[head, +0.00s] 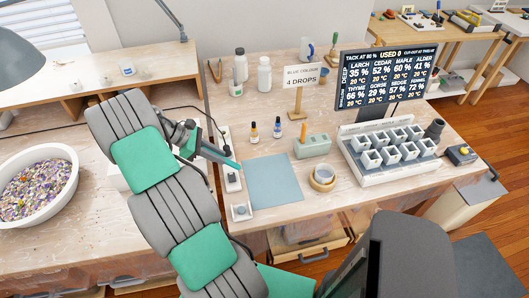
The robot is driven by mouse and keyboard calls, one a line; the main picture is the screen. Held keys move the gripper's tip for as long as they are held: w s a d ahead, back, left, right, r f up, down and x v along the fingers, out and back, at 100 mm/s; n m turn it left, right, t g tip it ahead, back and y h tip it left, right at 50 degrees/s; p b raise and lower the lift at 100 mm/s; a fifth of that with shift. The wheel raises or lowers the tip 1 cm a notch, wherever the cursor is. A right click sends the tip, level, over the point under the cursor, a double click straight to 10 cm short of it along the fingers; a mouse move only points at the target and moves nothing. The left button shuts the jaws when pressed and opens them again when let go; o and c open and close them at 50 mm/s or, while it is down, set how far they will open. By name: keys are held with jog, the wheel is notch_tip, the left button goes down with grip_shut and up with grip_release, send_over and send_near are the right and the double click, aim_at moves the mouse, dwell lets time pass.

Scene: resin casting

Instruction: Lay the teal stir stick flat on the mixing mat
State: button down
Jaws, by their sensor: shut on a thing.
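The mixing mat (275,183) is a flat blue-grey square on the middle bench, bare on top. My gripper (217,153) is at the left end of this bench, above and to the left of the mat's far-left corner. It is shut on the teal stir stick (228,162), which is tilted and held apart from the mat. The gripper is small in view and my arm hides part of the bench to its left, so the exact grip on the stick is hard to see.
Two small bottles (277,128) stand behind the mat. A white tray of cups (388,150) is farther right. A power strip (231,178) runs along the mat's left side.

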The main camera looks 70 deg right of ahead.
jog(key=s+d+n+g+h, duration=0.1)
jog(key=s+d, duration=0.2)
jog(key=s, duration=0.5)
jog(key=s+d+n+g+h, duration=0.15)
jog(key=s+d, duration=0.25)
jog(key=s, duration=0.4)
jog(key=shift+m+t, duration=0.35)
jog(key=f+b, duration=0.4)
jog(key=b, duration=0.1)
jog(key=f+b, duration=0.3)
jog(key=shift+s+a, duration=0.25)
jog(key=shift+f+b, duration=0.3)
jog(key=shift+f, duration=0.8)
jog(key=c, duration=1.2)
grip_release()
jog(key=v, duration=0.7)
jog(key=shift+w+a, duration=0.2)
jog(key=shift+w, duration=0.15)
jog(key=shift+r, duration=0.15)
